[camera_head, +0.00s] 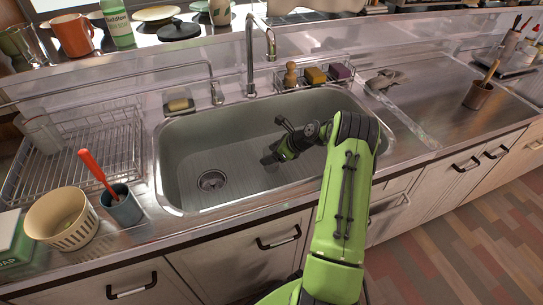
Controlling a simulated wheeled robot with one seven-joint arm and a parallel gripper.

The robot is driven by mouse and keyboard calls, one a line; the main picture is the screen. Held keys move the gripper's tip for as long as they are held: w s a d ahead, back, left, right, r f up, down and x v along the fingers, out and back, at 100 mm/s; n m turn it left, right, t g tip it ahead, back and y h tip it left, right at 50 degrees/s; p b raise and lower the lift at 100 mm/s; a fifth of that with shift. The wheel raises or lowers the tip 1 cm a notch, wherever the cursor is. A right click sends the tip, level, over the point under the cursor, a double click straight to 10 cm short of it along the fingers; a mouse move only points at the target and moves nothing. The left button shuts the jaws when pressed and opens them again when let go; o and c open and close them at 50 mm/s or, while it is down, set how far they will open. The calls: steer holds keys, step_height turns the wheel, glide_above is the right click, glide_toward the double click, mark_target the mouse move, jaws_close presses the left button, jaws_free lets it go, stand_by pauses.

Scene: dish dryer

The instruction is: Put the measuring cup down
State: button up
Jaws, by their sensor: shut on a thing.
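My gripper (271,157) is low inside the sink basin (215,150), right of the drain and above or near the basin floor. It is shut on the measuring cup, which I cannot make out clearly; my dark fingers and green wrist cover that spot. I cannot tell whether the cup touches the basin floor.
The drain (212,180) lies left of my gripper. A tall faucet (250,60) and a sponge rack (315,78) stand behind the basin. A wire dish rack (85,150) is at left, with a blue-grey cup (122,207) in front. The basin floor looks mostly clear.

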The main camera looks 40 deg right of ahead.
steer(key=o, duration=1.1)
steer(key=shift+o, duration=0.2)
steer(key=p+v, duration=0.4)
steer(key=v, duration=0.8)
steer(key=s+a+r+n+g+h, duration=0.1)
steer(key=s+a+r+n+g, duration=0.1)
steer(key=a+r+n, duration=0.7)
steer(key=s+a+r+n+g+h, duration=0.1)
steer(key=s+a+r+n+h, duration=0.1)
steer(key=a+r+n, duration=0.55)
steer(key=s+a+r+n, duration=0.1)
steer(key=s+a+n, duration=0.3)
steer(key=s, duration=0.3)
steer(key=s+a+r+n+h, duration=0.1)
steer(key=s+a+n, duration=0.3)
steer(key=s, duration=0.3)
steer(key=s+a+r+n, duration=0.2)
steer(key=s+a+n, duration=0.2)
steer(key=s, duration=0.3)
steer(key=shift+n+t, duration=0.4)
steer(key=shift+n, duration=0.25)
